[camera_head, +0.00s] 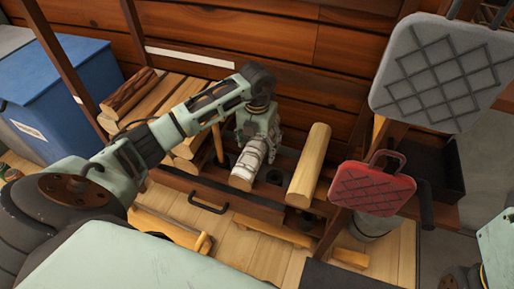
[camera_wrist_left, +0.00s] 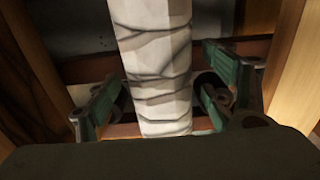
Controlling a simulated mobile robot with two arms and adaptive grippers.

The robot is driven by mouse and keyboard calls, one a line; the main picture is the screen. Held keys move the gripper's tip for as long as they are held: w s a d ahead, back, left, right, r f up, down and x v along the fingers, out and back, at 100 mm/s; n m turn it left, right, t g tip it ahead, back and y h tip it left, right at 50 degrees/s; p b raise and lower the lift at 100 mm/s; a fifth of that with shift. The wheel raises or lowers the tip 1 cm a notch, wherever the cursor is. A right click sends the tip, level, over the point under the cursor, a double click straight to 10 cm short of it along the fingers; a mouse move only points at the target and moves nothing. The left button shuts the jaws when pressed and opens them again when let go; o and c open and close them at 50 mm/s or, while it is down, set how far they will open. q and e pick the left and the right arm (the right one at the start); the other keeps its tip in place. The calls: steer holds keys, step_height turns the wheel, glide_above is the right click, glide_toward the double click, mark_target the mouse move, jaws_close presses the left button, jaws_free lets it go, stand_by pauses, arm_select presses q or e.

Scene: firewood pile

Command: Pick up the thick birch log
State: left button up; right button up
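The thick birch log (camera_head: 246,164) has pale bark with dark cracks and rests on the wooden bench in the head view, its pale cut end toward me. My left gripper (camera_head: 262,128) is over it, pointing down. In the left wrist view the birch log (camera_wrist_left: 158,65) runs between the two fingers of my left gripper (camera_wrist_left: 162,105). The fingers stand on either side of the log, open, with narrow gaps visible beside the bark. The log's far end is partly hidden by the gripper. My right gripper is not visible; only part of my right arm shows at lower right.
A peeled yellow log (camera_head: 309,165) lies just right on the bench. Split firewood (camera_head: 150,100) is stacked to the left, by a blue bin (camera_head: 55,85). A plank wall (camera_head: 300,60) closes the back.

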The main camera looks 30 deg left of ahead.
arm_select(q)
steer(key=c, duration=1.5)
steer(key=shift+c, duration=0.6)
steer(key=shift+r, duration=0.15)
